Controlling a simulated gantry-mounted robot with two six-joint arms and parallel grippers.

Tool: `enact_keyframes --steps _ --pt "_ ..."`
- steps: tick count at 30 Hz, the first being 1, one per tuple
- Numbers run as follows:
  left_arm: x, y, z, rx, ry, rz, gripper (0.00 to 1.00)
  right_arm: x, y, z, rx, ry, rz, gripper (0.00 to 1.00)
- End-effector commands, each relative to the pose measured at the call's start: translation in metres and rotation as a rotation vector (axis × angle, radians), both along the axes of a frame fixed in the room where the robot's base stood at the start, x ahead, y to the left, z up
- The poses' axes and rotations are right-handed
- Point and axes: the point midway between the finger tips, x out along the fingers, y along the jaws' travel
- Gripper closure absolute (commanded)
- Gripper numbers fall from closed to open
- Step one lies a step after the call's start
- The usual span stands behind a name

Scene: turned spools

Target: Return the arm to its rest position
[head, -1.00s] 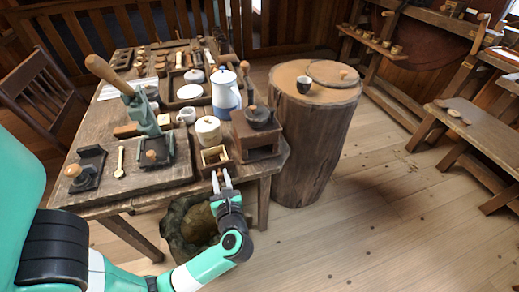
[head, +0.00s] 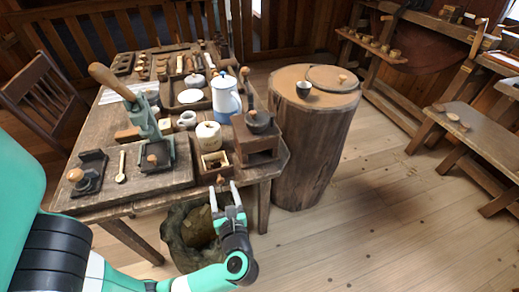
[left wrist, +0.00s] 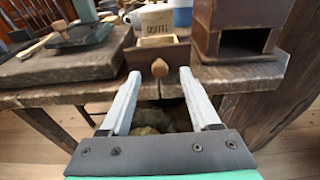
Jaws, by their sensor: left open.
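My left gripper (head: 223,190) is open and empty at the table's front edge. It faces the small open drawer (head: 215,163) of the wooden grinder box (head: 256,140). The drawer's round wooden knob (head: 220,180) shows just beyond the fingertips. In the left wrist view the two pale fingers of my left gripper (left wrist: 159,75) stand wide apart, with the knob (left wrist: 159,68) appearing between them. I cannot tell how far the tips are from the drawer front, but no grip on the knob shows. My right gripper is not in view.
A wooden table (head: 150,192) holds a press, a white jar (head: 208,135), a blue-white pot (head: 225,98) and trays. A sack-like container (head: 190,240) stands below the drawer. A tree-stump stand (head: 308,150) is to the right. The floor (head: 370,240) at lower right is clear.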

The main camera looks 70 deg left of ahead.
Motion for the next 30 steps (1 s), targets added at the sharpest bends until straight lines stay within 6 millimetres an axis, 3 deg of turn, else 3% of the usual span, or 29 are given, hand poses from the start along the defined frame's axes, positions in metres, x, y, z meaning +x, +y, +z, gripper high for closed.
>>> enact_keyframes --steps 6,11,26,29,30 --pt "0.000 -0.050 0.010 0.002 -0.001 -0.008 0.37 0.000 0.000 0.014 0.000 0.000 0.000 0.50" --pt "-0.001 -0.070 0.012 0.001 0.000 -0.003 0.37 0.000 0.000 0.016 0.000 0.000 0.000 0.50" --pt "-0.002 -0.073 0.015 0.001 0.000 0.004 0.37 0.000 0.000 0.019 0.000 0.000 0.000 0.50" --pt "0.007 -0.071 0.044 -0.015 -0.049 0.035 0.37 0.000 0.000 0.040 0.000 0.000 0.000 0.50" --pt "0.017 -0.070 0.064 -0.031 -0.096 0.054 0.37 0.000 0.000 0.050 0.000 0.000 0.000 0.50"
